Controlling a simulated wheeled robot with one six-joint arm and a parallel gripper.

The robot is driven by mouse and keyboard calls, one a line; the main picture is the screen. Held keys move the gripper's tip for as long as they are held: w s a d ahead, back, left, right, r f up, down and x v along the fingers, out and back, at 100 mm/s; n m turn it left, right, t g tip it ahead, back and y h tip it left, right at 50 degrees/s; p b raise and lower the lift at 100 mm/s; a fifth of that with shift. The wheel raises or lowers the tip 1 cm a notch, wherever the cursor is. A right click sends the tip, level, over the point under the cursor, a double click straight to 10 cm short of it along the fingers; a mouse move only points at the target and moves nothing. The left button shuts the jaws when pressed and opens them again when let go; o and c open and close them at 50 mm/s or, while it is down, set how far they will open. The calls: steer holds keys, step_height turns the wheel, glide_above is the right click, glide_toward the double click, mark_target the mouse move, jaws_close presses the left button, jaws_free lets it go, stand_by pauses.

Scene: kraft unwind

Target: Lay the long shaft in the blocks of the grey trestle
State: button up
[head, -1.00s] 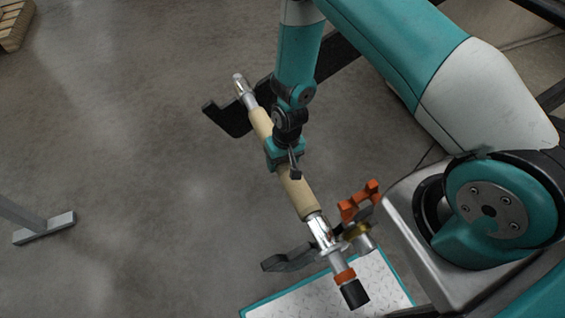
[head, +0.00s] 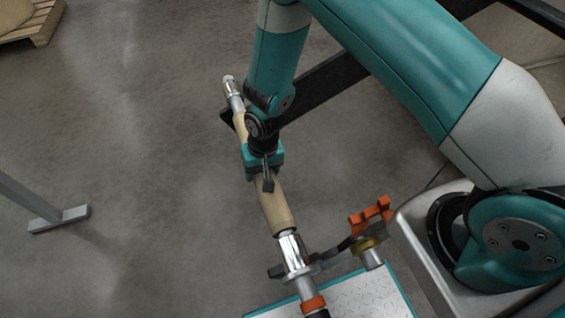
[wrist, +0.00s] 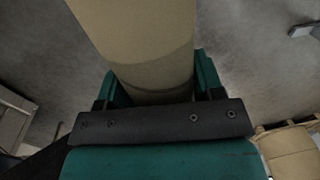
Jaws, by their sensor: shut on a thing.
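The long shaft (head: 272,208) has a tan sleeve over its middle, bright metal ends and an orange band near its lower end. It slants from upper left to lower right in the head view, and its lower tip is cut off by the picture edge. My gripper (head: 262,165) is shut on the tan sleeve near its middle. In the wrist view the sleeve (wrist: 140,40) fills the space between the jaws (wrist: 155,93). A grey post with a flat foot (head: 60,219) stands at the left edge, perhaps part of the grey trestle. Its blocks are out of view.
Black hooked arms (head: 277,271) lie close to the shaft; whether they touch it is unclear. An orange fitting with a brass-coloured collar (head: 368,244) is to the right. A wooden pallet (head: 40,28) is at top left. Bare floor lies between the shaft and post.

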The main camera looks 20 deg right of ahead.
steer(key=a, duration=0.8)
step_height(320, 180, up, 13)
steer(key=p, duration=1)
steer(key=shift+a, duration=0.25)
steer(key=shift+w+r, duration=0.1)
steer(key=shift+r, duration=0.05)
